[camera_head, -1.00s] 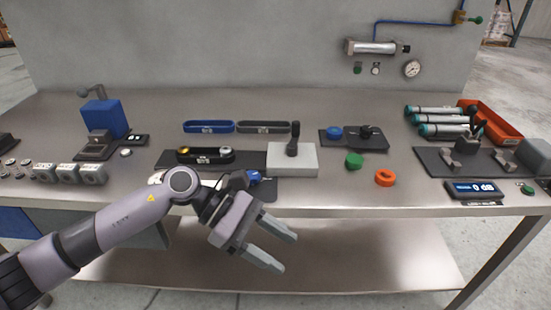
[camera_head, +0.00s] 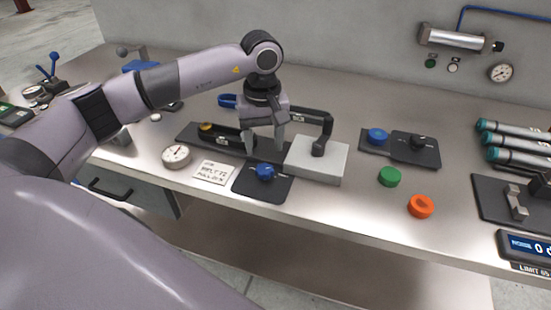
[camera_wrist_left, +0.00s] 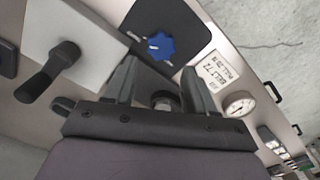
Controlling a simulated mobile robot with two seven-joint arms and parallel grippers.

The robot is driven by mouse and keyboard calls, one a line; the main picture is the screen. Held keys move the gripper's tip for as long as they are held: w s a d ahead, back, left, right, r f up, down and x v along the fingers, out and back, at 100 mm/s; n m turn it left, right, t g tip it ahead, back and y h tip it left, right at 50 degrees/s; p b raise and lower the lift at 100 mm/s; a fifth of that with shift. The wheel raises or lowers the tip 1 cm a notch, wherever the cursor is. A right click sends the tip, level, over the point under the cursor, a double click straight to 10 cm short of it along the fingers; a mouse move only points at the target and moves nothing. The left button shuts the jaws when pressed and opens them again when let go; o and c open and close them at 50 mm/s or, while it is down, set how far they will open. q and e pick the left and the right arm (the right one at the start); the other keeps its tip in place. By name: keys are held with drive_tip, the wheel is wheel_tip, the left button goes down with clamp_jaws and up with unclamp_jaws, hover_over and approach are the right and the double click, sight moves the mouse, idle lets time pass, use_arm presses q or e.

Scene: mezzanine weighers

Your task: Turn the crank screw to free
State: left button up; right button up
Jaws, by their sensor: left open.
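A black crank (camera_head: 319,148) stands on a pale grey block (camera_head: 316,165). In the left wrist view the crank (camera_wrist_left: 50,72) lies at the left on its block (camera_wrist_left: 98,35). My left gripper (camera_head: 265,148) points down over the dark belt fixture (camera_head: 192,132), just left of the block. It is open, with no crank between its fingers. In the left wrist view the open fingers (camera_wrist_left: 160,75) have a small round silver part (camera_wrist_left: 163,101) between them, farther down; contact cannot be told. The gripper hides part of the fixture. My right gripper is out of view.
A blue knob (camera_head: 265,172) on a black plate, a card (camera_head: 212,171) and a dial gauge (camera_head: 176,155) sit in front. Green (camera_head: 389,177) and orange (camera_head: 421,206) caps lie right of the block. Bare bench lies around the caps.

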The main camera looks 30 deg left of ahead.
sight(264, 168)
use_arm(q)
wheel_tip(264, 168, down, 7)
drive_tip(key=shift+s+r+p, duration=0.15)
drive_tip(key=shift+r+p, duration=0.05)
drive_tip(key=shift+p, duration=0.25)
drive_tip(key=c, duration=0.8)
